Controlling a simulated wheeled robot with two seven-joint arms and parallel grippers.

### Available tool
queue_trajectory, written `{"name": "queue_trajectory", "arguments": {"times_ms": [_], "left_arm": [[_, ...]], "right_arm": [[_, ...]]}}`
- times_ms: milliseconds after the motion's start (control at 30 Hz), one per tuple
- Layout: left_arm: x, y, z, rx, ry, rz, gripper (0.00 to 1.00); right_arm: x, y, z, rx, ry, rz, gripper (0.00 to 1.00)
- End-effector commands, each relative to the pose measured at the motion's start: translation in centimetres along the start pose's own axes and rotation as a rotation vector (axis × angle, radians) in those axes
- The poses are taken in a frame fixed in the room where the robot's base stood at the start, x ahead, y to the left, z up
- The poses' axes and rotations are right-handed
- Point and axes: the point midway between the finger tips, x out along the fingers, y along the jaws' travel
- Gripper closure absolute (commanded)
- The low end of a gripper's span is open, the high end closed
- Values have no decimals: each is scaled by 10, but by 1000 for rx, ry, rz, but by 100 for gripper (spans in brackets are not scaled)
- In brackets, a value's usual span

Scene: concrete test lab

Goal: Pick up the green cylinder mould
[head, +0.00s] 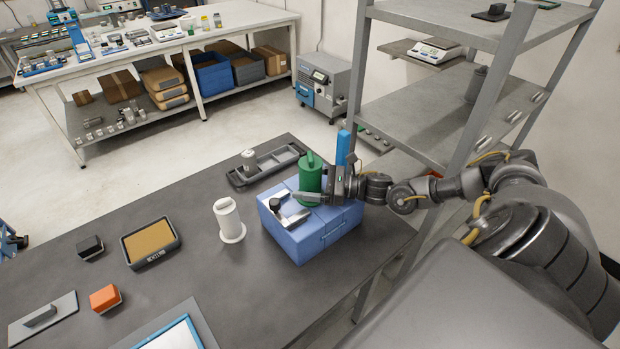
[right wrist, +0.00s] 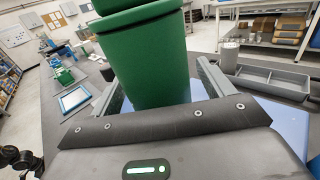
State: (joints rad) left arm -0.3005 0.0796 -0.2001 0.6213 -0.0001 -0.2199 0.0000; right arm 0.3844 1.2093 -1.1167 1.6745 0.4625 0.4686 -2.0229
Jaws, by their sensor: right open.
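The green cylinder mould (head: 311,174) stands upright on the blue case (head: 318,232), towards its back. In the right wrist view the mould (right wrist: 152,62) fills the middle, between the two fingers. My right gripper (head: 309,193) reaches in level from the right, low on the mould. Its jaws are open, one finger on each side of the mould; the near finger crosses in front of it in the head view. I cannot tell whether either finger touches it. The mould's foot is partly hidden by the gripper. My left gripper is not in view.
A blue upright piece (head: 343,147) stands close behind my right gripper. A metal tool (head: 291,217) lies on the case's lid. A white flanged cylinder (head: 229,219) stands left of the case; a grey divided tray (head: 265,167) lies behind. A metal shelf rack (head: 471,130) rises at the right.

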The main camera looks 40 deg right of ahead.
Motion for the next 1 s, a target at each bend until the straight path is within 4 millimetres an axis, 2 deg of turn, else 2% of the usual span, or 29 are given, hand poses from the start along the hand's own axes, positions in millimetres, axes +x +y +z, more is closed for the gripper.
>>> {"name": "queue_trajectory", "arguments": {"times_ms": [267,700,1000], "left_arm": [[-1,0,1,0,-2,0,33],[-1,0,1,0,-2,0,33],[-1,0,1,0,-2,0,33]], "right_arm": [[4,0,-1,0,1,0,20],[4,0,-1,0,1,0,74],[4,0,2,-1,-2,0,74]]}}
